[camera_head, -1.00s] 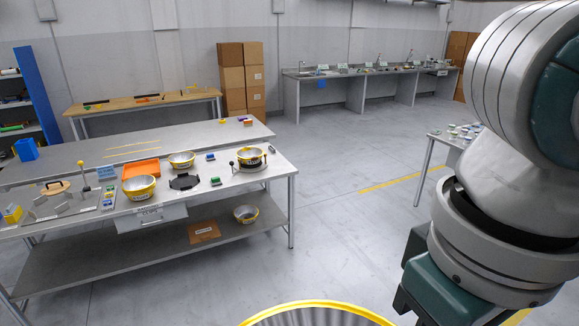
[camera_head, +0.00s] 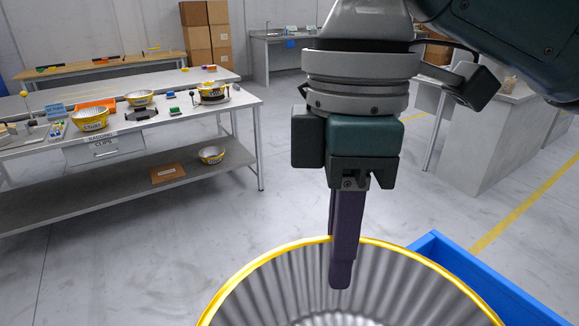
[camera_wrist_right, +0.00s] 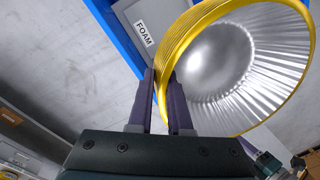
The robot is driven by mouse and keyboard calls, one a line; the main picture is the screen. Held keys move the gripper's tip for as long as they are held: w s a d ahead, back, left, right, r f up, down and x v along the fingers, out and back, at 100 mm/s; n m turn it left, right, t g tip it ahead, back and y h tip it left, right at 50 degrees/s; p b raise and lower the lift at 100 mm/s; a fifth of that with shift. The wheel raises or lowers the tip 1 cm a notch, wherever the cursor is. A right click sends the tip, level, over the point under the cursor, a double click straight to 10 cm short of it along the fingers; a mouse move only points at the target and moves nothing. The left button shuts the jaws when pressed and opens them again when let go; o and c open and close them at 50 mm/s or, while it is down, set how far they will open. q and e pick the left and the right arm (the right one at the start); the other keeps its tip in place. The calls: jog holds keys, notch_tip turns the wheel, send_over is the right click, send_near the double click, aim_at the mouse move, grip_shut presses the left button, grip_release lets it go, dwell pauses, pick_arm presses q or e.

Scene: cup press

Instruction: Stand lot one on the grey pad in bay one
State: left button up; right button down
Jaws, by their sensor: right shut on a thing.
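My right gripper (camera_head: 341,280) points down in the head view, its dark purple fingers shut on the wall of a large fluted metal bowl with a yellow rim (camera_head: 275,253). In the right wrist view the fingers (camera_wrist_right: 162,78) straddle the bowl's yellow edge (camera_wrist_right: 190,35); ridged yellow bands there may be nested rims. The bowl's open, shiny inside shows and no lot number is readable on it. I cannot make out which place is bay one or its grey pad.
A blue crate (camera_head: 490,283) is close by at right; a FOAM label (camera_wrist_right: 145,33) shows beside the bowl in the wrist view. The steel bench (camera_head: 240,106) at left bears yellow-rimmed bowls (camera_head: 90,119) and small items. Open floor lies between the bench and me.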

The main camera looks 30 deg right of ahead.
pick_arm(q)
notch_tip(320, 180, down, 24)
jog(key=b, duration=2)
jog(key=shift+s+a+b, duration=0.1)
jog(key=shift+b, duration=0.3)
jog(key=shift+f+b, duration=0.6)
jog(key=shift+b, duration=0.05)
pick_arm(e)
jog(key=w+f+n, duration=0.3)
jog(key=f+n, duration=0.3)
jog(key=f, duration=2.8)
jog(key=shift+a+f+n+g+h, duration=0.2)
jog(key=shift+a+n+g+h, duration=0.1)
jog(key=shift+a+h, duration=0.1)
jog(key=shift+w, duration=0.1)
jog(key=c, duration=0.8)
grip_release()
jog(key=shift+f, duration=0.1)
jog(key=shift+c, duration=0.2)
